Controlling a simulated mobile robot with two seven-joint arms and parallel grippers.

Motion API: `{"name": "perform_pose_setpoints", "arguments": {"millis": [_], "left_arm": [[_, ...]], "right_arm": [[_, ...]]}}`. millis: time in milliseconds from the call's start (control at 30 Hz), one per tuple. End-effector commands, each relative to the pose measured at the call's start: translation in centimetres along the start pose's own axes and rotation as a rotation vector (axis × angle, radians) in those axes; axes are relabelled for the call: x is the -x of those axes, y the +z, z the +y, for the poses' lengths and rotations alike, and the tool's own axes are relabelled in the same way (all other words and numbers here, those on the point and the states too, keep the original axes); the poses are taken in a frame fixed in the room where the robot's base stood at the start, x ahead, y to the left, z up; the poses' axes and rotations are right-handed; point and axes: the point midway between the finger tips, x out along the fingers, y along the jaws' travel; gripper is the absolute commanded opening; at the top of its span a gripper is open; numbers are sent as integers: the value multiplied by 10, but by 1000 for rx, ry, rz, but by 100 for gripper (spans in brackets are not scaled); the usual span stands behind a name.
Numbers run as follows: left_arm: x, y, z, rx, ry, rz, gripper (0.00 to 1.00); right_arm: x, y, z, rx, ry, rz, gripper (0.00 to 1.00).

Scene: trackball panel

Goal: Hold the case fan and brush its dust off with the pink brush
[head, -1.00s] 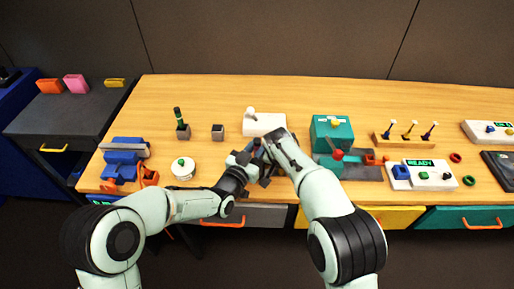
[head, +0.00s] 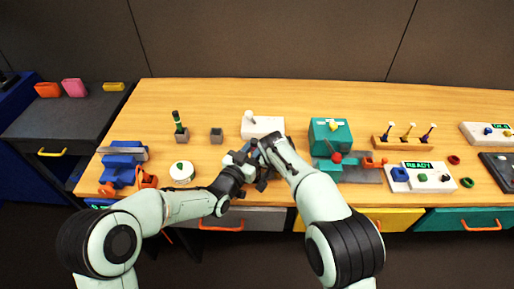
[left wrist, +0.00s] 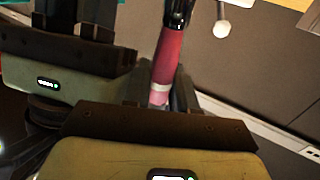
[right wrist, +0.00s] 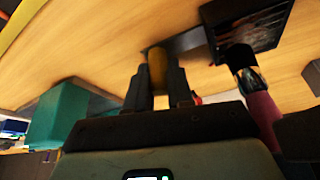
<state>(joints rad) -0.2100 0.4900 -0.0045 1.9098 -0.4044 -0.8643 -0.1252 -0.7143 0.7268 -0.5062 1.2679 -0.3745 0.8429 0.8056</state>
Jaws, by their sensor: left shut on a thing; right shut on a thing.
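My left gripper (left wrist: 160,85) is shut on the pink brush (left wrist: 170,48), gripping its handle in the left wrist view. Whether the bristles touch the fan I cannot tell. In the head view the left gripper (head: 245,168) and right gripper (head: 264,152) meet closely, hiding fan and brush.
A white box with a knob (head: 262,128) stands just behind the grippers. A teal box (head: 330,136) and a READY panel (head: 422,177) are to the right. A white round pot (head: 181,172) and a blue vise (head: 122,165) are to the left.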

Motion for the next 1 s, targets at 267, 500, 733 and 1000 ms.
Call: {"name": "perform_pose_setpoints", "arguments": {"millis": [267,500,733,1000], "left_arm": [[0,-4,-1,1,1,9,0],[3,-3,-9,0,-5,8,0],[7,-1,-20,1,-6,7,0],[7,-1,-21,0,-6,7,0]], "right_arm": [[-1,2,-1,1,0,-3,0],[-1,0,2,-3,4,-2,0],[-1,0,3,-4,5,-1,0],[-1,-1,3,-5,6,0,0]]}}
